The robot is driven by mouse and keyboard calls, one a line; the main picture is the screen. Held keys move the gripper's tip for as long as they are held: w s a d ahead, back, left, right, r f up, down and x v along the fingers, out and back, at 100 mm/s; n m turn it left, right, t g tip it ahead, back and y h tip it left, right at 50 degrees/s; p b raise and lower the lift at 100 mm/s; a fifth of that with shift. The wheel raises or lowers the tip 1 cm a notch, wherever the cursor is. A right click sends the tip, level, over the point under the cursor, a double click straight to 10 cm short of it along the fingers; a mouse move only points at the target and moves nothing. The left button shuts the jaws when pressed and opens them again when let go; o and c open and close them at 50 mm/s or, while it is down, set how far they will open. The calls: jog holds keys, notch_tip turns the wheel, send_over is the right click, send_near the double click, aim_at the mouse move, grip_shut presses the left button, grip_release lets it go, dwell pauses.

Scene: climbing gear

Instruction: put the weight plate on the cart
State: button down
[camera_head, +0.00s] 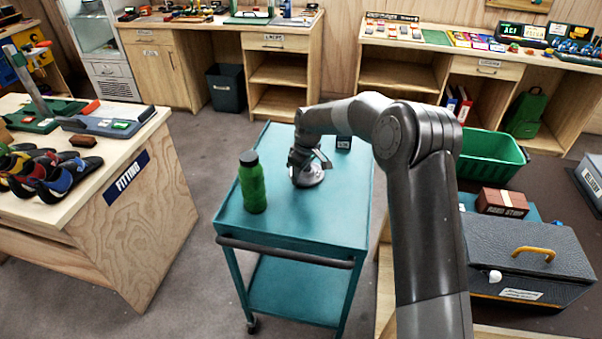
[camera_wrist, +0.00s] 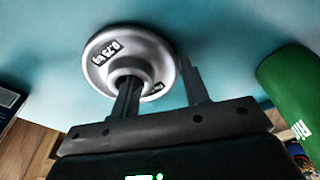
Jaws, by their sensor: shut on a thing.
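The weight plate (camera_head: 312,178) is a small silver disc with a central hub and a dark label. It also shows in the wrist view (camera_wrist: 150,52), where the label reads 0.75 kg. My gripper (camera_head: 304,160) is shut on it: in the wrist view (camera_wrist: 160,80) one finger is at the hub opening and the other is outside the rim. The cart (camera_head: 300,225) is teal, with a flat top, a lower shelf and a dark handle bar. The plate is over the middle of the cart top, touching it or very close; I cannot tell which.
A green bottle (camera_head: 252,183) stands on the cart, left of the plate. A small dark block (camera_head: 343,143) is near the back right of the top. A green bin (camera_head: 492,158) and a dark case (camera_head: 525,255) are to the right. The fitting counter (camera_head: 130,205) is to the left.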

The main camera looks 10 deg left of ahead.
dwell(0.3)
jog(key=c, duration=0.8)
grip_release()
jog(key=shift+f, duration=0.1)
notch_tip(320, 180, up, 12)
jog(key=d, duration=0.2)
jog(key=s+d+r+m+t, duration=0.1)
jog(key=s+d+r+m, duration=0.2)
jog(key=s+d+r, duration=0.55)
jog(key=s+d+r+m+t+h, duration=0.1)
jog(key=s+d+r+m, duration=0.25)
jog(key=s+d, duration=0.5)
jog(key=s+d+r+m+t+h, duration=0.1)
jog(key=s+d+r+m+t, duration=0.2)
jog(key=s+d, duration=0.55)
jog(key=s+d+f+m, duration=0.1)
jog(key=s+d+m, duration=0.1)
jog(key=s, duration=0.4)
jog(key=s+d+f+m, duration=0.1)
jog(key=s+d+m, duration=0.1)
jog(key=s, duration=0.5)
jog(key=shift+f+y, duration=0.3)
jog(key=shift+f, duration=0.05)
